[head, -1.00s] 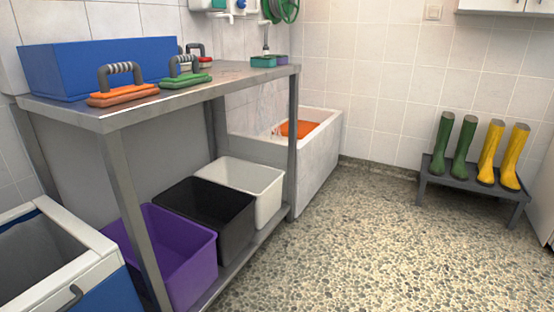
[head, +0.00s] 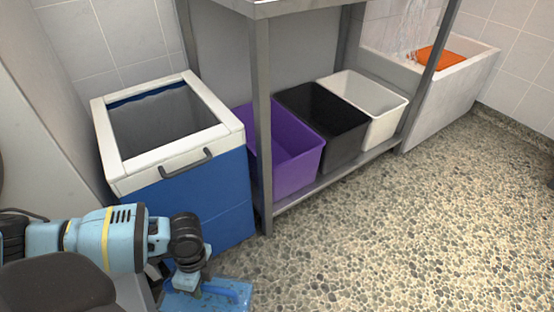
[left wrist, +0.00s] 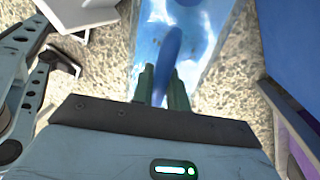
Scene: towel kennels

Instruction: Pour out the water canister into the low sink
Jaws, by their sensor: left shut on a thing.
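The water canister (head: 208,300) is blue and partly see-through, at the bottom edge of the head view, where its lower part is cut off. My left gripper (head: 197,284) is at its top. In the left wrist view the fingers (left wrist: 163,88) are shut on the canister's blue handle (left wrist: 172,52), with its clear body (left wrist: 205,30) beyond. The low sink (head: 452,98) is a pale trough on the floor at the upper right, far from the gripper. Water falls into it beside an orange item (head: 440,58). My right gripper is not in view.
A blue bin with a white rim (head: 215,180) stands just beyond my left gripper. A metal table (head: 262,130) holds purple (head: 300,172), black (head: 345,140) and white (head: 385,125) tubs on its low shelf. The pebbled floor (head: 400,230) at right is clear.

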